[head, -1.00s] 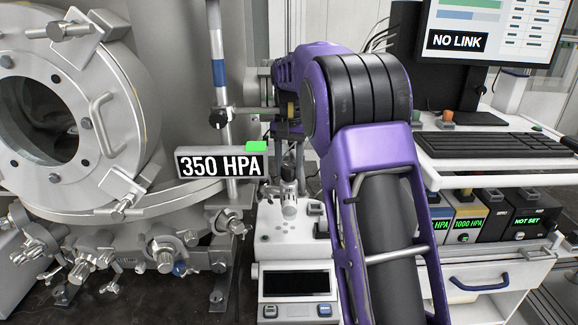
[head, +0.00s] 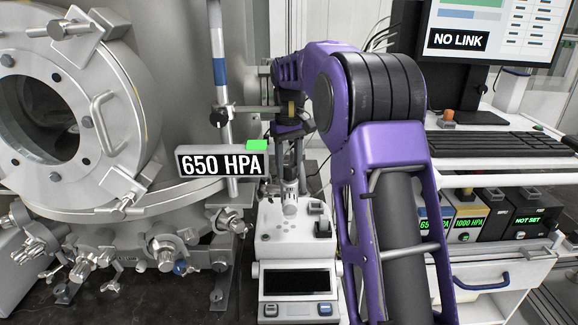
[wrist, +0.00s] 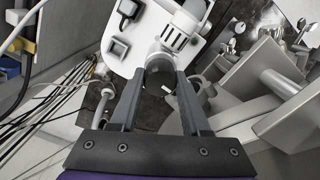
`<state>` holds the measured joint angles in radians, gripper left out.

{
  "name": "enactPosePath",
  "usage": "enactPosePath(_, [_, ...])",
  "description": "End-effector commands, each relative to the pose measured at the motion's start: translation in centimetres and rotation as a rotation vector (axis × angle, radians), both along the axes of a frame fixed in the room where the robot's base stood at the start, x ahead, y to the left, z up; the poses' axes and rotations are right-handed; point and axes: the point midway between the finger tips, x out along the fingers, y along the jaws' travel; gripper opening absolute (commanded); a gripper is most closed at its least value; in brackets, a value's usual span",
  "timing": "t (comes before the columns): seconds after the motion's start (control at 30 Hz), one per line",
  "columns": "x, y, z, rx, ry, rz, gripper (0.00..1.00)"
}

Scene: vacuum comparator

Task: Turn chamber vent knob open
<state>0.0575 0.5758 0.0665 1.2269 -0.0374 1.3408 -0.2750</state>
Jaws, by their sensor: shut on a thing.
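My gripper (wrist: 161,82) is shut on a dark round knob (wrist: 158,82), taken to be the chamber vent knob, with one finger on each side of it. The knob sits against a silvery fitting (wrist: 184,32) by a white panel (wrist: 124,50). In the head view my gripper (head: 290,160) points down above the back of the white instrument (head: 275,222), and its fingers hide most of the knob there. A sign (head: 221,163) beside it reads 650 HPA, with a green block on top.
The large metal chamber (head: 125,100) with its round door is at the left. A metal post (head: 221,90) stands close to my gripper. A desk (head: 480,168) with keyboard and a NO LINK monitor (head: 490,35) is at the right. Cables (wrist: 50,105) run at the wrist view's left.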

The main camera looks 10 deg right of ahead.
Motion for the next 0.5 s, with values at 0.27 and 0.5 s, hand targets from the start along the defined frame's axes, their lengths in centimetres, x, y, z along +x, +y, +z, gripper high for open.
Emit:
enactPosePath(0.27, [0.09,-0.02,0.13,0.0,-0.004,0.039,0.0])
enactPosePath(0.5, [0.09,0.0,0.14,0.0,-0.005,0.04,0.0])
